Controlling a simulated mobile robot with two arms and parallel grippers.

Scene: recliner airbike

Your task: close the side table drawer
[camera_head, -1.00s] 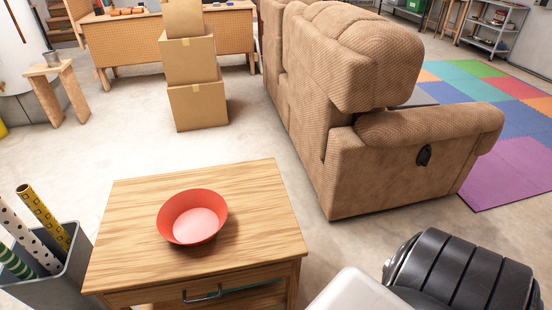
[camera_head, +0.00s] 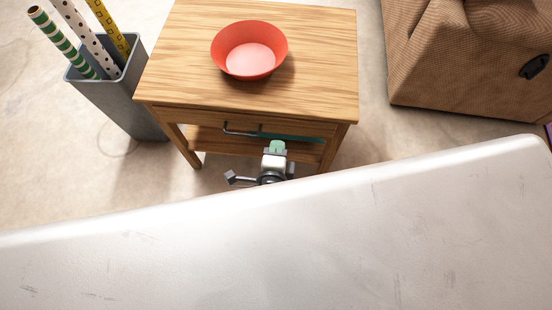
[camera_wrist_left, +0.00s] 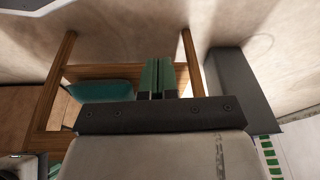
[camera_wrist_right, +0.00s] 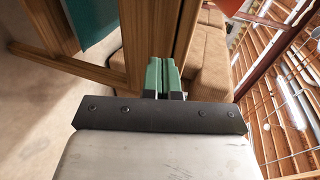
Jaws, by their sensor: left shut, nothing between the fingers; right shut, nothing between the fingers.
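The wooden side table (camera_head: 300,55) stands in front of me with a red bowl (camera_head: 249,50) on top. Its drawer front, with a metal handle (camera_head: 241,131), shows just below the table top's front edge. The drawer looks flush or nearly so; I cannot tell for certain from this steep angle. My right gripper (camera_head: 277,147), with green fingertips, is shut and empty in front of the table, right of the handle. My left gripper (camera_wrist_left: 157,75) is shut and empty, facing the table's underside.
A teal object (camera_wrist_left: 100,92) lies on the table's lower shelf (camera_head: 215,142). A grey bin (camera_head: 125,95) with several patterned rolls stands left of the table. A brown recliner (camera_head: 450,60) is at the right. Bare floor lies between table and recliner.

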